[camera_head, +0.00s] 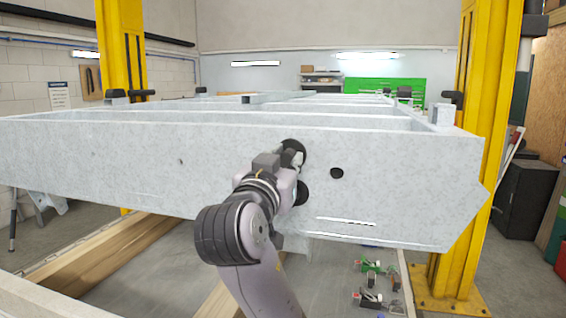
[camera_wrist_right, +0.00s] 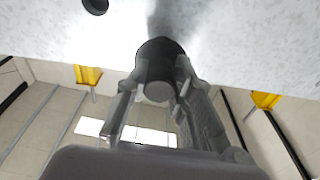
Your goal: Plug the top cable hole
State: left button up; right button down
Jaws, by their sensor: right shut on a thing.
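My right gripper (camera_head: 296,160) is shut on a black round plug (camera_head: 293,146) at the front face of the grey trailer frame (camera_head: 420,165). In the right wrist view the gripper (camera_wrist_right: 155,95) holds the plug (camera_wrist_right: 158,62) between its two fingers, with the plug's broad dark end at the frame face (camera_wrist_right: 240,45). Any hole behind the plug is hidden, so I cannot tell whether it is seated. A second dark round shape (camera_head: 303,193) shows just below, partly covered by my gripper. A dark open hole (camera_head: 337,173) lies to the right. My left gripper is not in view.
Yellow lift posts (camera_head: 122,50) stand left and right (camera_head: 480,130) of the frame. Wooden planks (camera_head: 125,250) lie below at the left. Small red and green items (camera_head: 370,280) lie low at the right.

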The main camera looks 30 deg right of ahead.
jog(key=shift+a, duration=0.1)
jog(key=shift+f+b, duration=0.1)
jog(key=shift+b, duration=0.2)
dwell(0.6)
jog(key=shift+x, duration=1.4)
jog(key=shift+f, duration=0.1)
jog(key=shift+w+d, duration=0.1)
jog(key=shift+d, duration=0.15)
jog(key=shift+w+d, duration=0.1)
jog(key=shift+d, duration=0.05)
jog(key=c, duration=1.4)
grip_release()
jog(key=shift+w+d, duration=0.2)
jog(key=shift+d, duration=0.05)
jog(key=shift+o, duration=0.5)
jog(key=shift+a, duration=0.15)
